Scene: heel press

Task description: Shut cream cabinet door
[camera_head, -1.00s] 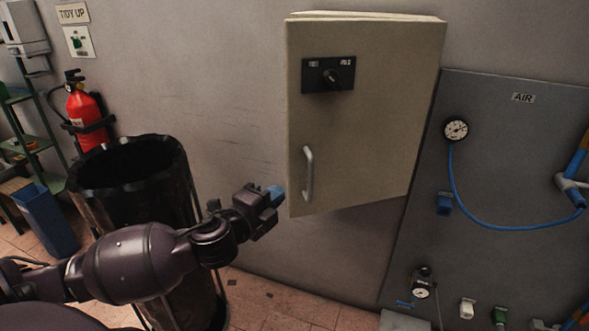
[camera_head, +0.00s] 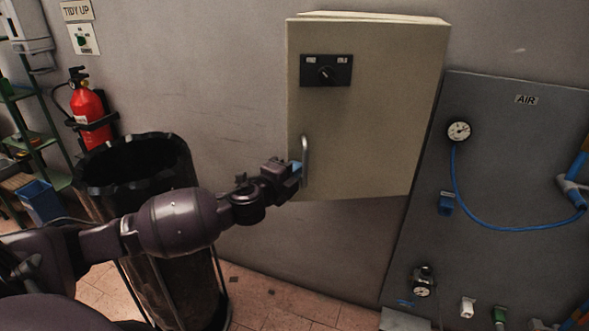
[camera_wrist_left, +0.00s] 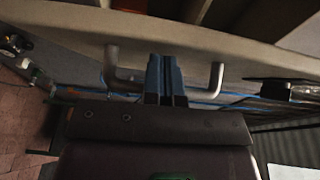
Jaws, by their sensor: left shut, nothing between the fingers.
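The cream cabinet (camera_head: 375,110) hangs on the wall in the head view. Its door (camera_head: 345,115) carries a black switch plate (camera_head: 326,71) and an upright metal handle (camera_head: 306,158) near the lower left edge. My left gripper (camera_head: 297,172) is shut and empty, with its blue fingertips beside the handle at the door's lower left. In the left wrist view the shut fingers (camera_wrist_left: 166,78) lie between the two ends of the handle (camera_wrist_left: 113,68), pointing at the cream door panel (camera_wrist_left: 190,42). Whether they touch the door is unclear. My right gripper is out of view.
A black bin (camera_head: 150,230) stands below my left arm. A fire extinguisher (camera_head: 88,108) hangs on the wall at left. A grey AIR panel (camera_head: 500,180) with a gauge (camera_head: 459,131) and blue hose is close to the cabinet's right.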

